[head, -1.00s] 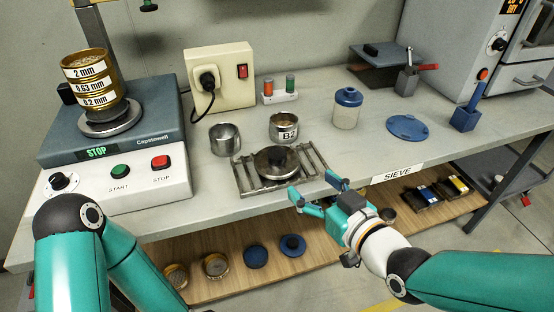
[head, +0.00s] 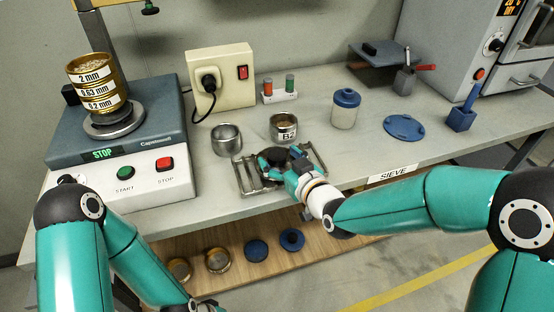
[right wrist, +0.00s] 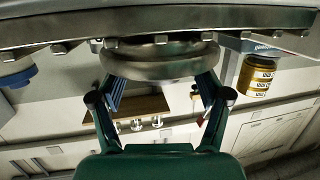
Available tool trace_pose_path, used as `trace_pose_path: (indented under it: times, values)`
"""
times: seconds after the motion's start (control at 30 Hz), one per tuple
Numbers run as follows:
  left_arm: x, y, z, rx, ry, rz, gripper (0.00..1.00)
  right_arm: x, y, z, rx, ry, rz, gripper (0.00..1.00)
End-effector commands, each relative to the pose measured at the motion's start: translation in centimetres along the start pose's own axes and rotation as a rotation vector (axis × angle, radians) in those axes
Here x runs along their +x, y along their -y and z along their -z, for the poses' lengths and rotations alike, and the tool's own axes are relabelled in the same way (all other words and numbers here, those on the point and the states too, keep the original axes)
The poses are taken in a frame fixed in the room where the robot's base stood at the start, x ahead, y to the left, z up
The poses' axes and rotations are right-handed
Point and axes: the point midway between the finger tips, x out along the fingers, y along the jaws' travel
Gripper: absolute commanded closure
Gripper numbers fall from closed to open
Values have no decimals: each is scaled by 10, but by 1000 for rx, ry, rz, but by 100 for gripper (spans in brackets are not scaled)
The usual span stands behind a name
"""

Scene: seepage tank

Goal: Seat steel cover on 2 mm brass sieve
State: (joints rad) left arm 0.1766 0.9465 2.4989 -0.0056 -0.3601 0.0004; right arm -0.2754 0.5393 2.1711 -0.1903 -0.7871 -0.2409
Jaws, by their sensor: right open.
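The steel cover (head: 270,162), with its dark knob, lies on the slatted metal rack (head: 250,182) at the bench's front edge. My right gripper (head: 286,158) is open at the cover's right side in the head view and partly hides it. In the right wrist view, the open fingers (right wrist: 160,92) point at a round steel rim (right wrist: 160,62), probably the cover; contact cannot be told. The 2 mm brass sieve (head: 91,72) is the top ring of the stack on the shaker at the left. It is uncovered, with pale grains inside.
A steel cup (head: 226,140) and a tin marked B2 (head: 283,127) stand just behind the rack. A white jar with a blue lid (head: 345,108) and a blue disc (head: 403,127) are to the right. The shaker (head: 115,150) fills the bench's left end.

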Motion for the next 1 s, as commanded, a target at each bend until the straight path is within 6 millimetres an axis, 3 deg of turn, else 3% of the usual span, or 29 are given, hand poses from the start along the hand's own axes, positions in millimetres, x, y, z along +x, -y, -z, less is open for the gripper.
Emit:
trace_pose_path:
  times: [0.13,0.4,0.83,1.0]
  values:
    - [-4,-1,0,0,0,0,0,15,0,1,1,1,1,24]
    - [-3,-1,0,0,0,0,0,18,1,0,1,0,1,25]
    - [-3,-1,0,0,0,0,0,17,1,0,1,0,1,97]
    - [-3,-1,0,0,0,0,0,17,1,1,0,-2,1,97]
